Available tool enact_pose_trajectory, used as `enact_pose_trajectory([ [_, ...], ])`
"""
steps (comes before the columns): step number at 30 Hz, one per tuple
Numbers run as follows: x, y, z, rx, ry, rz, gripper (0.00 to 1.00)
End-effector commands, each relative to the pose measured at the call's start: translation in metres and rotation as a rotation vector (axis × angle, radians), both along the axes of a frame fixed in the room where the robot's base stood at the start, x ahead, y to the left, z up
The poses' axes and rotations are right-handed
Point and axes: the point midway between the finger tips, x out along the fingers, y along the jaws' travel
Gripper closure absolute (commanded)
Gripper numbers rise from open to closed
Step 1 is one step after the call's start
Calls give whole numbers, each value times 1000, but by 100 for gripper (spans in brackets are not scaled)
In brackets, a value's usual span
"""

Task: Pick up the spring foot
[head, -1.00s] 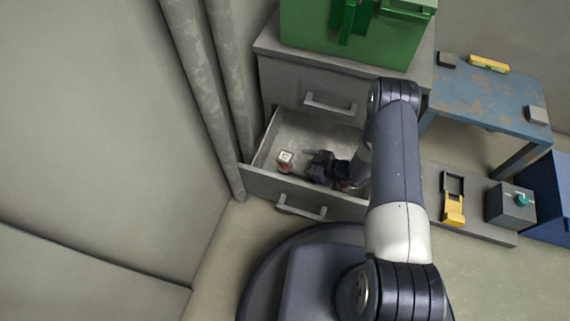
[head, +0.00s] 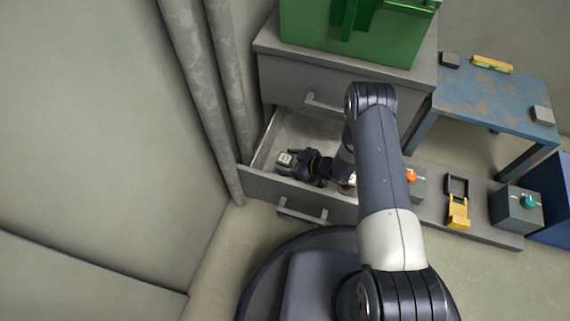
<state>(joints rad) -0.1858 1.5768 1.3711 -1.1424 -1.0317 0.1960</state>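A small block with a white, dark-marked top (head: 285,159), which I take to be the spring foot, sits at the left end of the open drawer (head: 262,183). Its lower side looked reddish earlier and is now largely hidden by my gripper. My gripper (head: 291,162) is low inside the drawer, reaching in from the right. Its dark fingers look spread, one on the far side and one on the near side of the block. I cannot see whether they touch it.
Another small pale and reddish thing (head: 346,189) lies in the drawer beneath my arm, partly hidden. The drawer's front wall and the grey cabinet (head: 280,80) bound the space. A green case (head: 390,45) stands on top. Right are a yellow-and-black holder (head: 457,205) and a knobbed box (head: 517,208).

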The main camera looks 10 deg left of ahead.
Motion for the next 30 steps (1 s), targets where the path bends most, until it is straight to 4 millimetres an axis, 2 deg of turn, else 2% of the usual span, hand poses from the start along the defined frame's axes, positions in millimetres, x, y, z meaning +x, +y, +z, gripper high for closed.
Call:
enact_pose_trajectory([
  [2,0,0,0,0,0,0,40],
  [18,0,0,0,0,0,0,85],
  [26,0,0,3,1,-1,0,85],
  [30,1,0,23,1,-4,0,85],
])
